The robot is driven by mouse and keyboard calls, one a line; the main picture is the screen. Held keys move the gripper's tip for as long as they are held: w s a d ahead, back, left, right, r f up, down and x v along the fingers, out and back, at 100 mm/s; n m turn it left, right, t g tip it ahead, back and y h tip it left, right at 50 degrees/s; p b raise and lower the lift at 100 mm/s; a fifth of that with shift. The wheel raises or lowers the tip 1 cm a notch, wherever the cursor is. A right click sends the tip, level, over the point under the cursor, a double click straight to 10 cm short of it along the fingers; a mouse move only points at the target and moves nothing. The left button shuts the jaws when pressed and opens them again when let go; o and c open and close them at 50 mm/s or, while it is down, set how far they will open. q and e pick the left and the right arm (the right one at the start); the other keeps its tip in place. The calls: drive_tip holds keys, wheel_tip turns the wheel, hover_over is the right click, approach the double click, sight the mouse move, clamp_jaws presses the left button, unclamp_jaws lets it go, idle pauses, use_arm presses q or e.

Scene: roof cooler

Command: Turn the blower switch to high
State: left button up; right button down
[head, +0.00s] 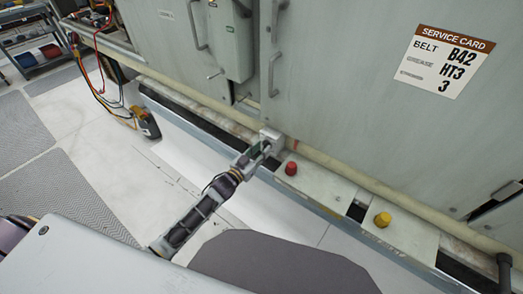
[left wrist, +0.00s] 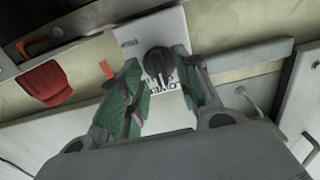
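A black rotary knob (left wrist: 158,62) sits on a pale plate (left wrist: 128,42) with partly hidden lettering, in the left wrist view. I take it to be the blower switch; which setting it points to is hard to read. My left gripper (left wrist: 160,66) is open, its green-padded fingers on either side of the knob; I cannot tell whether they touch it. In the head view my left gripper (head: 262,146) is at a small grey box (head: 272,137) on the cabinet's lower ledge, and the knob is hidden there. My right gripper is not in view.
A red knob (head: 291,168) and a yellow knob (head: 382,219) stand on the ledge to the right. The cabinet doors have handles (head: 272,75) and a service card (head: 447,62). Floor in front is clear.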

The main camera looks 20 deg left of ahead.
use_arm(q)
drive_tip(key=shift+w+d, duration=0.1)
drive_tip(key=shift+w, duration=0.2)
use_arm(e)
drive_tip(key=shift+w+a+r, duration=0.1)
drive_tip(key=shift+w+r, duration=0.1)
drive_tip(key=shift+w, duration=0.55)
